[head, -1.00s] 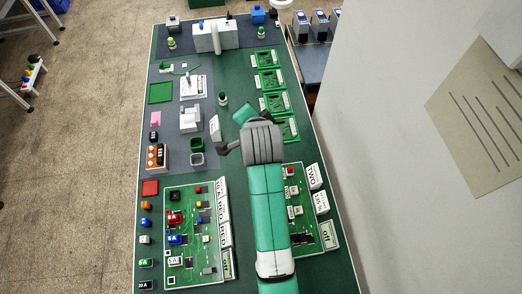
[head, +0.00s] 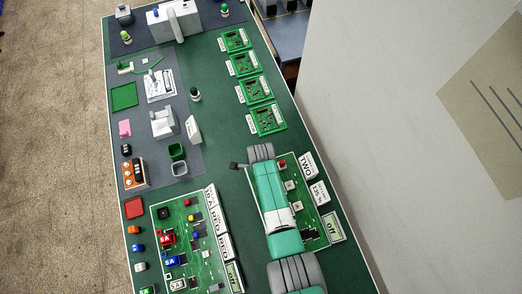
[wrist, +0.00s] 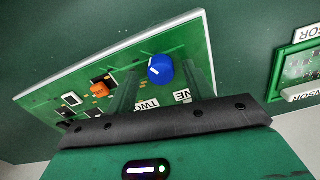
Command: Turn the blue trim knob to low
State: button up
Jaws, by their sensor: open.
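The blue trim knob (wrist: 160,68) is round, with a short white pointer mark at its left side in the wrist view. It stands on a green circuit board (wrist: 185,45) with a pale edge. My gripper (wrist: 164,84) is open, with one finger on each side of the knob in that picture; I cannot tell whether either touches it. In the head view my arm covers part of the right-hand board (head: 318,237), and the knob and my fingertips are hidden there.
An orange part (wrist: 100,88) sits on the board left of the knob. Another populated board (head: 190,215) lies to the left. Small green boards (head: 268,120) lie farther back.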

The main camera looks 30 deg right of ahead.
jog(key=shift+f, duration=0.3)
jog(key=shift+c, duration=0.4)
jog(key=c, duration=0.9)
